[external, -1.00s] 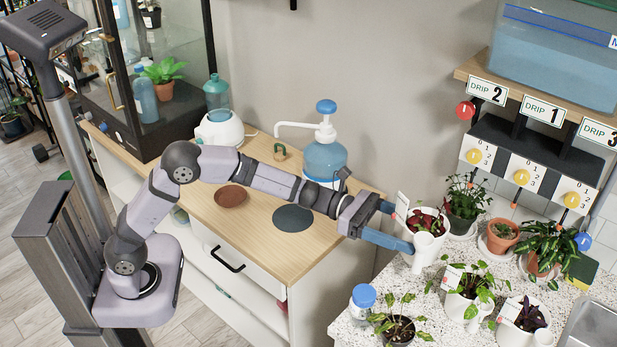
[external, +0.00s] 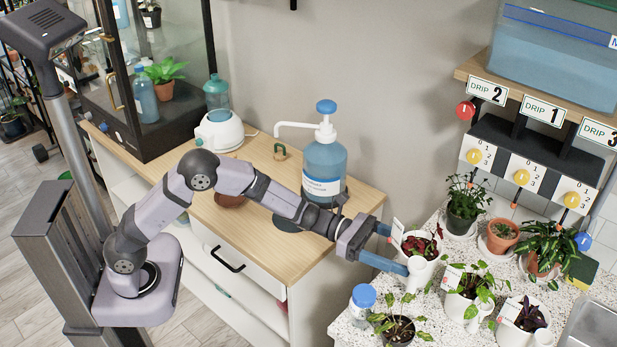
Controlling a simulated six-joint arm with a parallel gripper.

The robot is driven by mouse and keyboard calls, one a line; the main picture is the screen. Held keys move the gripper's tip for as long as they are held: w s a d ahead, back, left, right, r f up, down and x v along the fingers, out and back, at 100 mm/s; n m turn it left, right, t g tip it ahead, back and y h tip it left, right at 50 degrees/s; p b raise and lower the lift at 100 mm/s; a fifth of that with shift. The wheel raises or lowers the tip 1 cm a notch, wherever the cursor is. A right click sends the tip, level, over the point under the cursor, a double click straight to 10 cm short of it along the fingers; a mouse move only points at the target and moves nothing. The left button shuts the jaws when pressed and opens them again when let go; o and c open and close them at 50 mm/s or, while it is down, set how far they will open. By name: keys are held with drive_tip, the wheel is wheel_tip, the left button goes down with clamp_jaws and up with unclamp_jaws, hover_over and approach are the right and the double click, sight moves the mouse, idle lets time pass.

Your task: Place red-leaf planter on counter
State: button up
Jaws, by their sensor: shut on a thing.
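The red-leaf planter (external: 420,268) is a white pot with dark red and green leaves and a white tag. It is at the left part of the speckled counter (external: 353,332), beside the other pots. My gripper (external: 398,250) has its blue fingers around the pot's sides and is shut on it. The pot looks upright. Its base is partly hidden by a finger and nearby leaves, so I cannot tell whether it touches the counter.
Close in front are a white pot with green leaves (external: 462,306), a dark pot (external: 398,334) and a blue-capped jar (external: 362,300). A fern pot (external: 462,222) and a terracotta pot (external: 502,238) stand behind. A wooden cabinet (external: 255,245) with a pump bottle (external: 325,165) is left.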

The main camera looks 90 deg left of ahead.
drive_tip(key=shift+f, duration=1.25)
drive_tip(key=shift+f, duration=0.2)
drive_tip(key=o, duration=1.4)
drive_tip(key=shift+r, duration=0.1)
drive_tip(key=b+v, duration=0.1)
drive_tip(key=v, duration=1.1)
drive_tip(key=shift+b, duration=0.35)
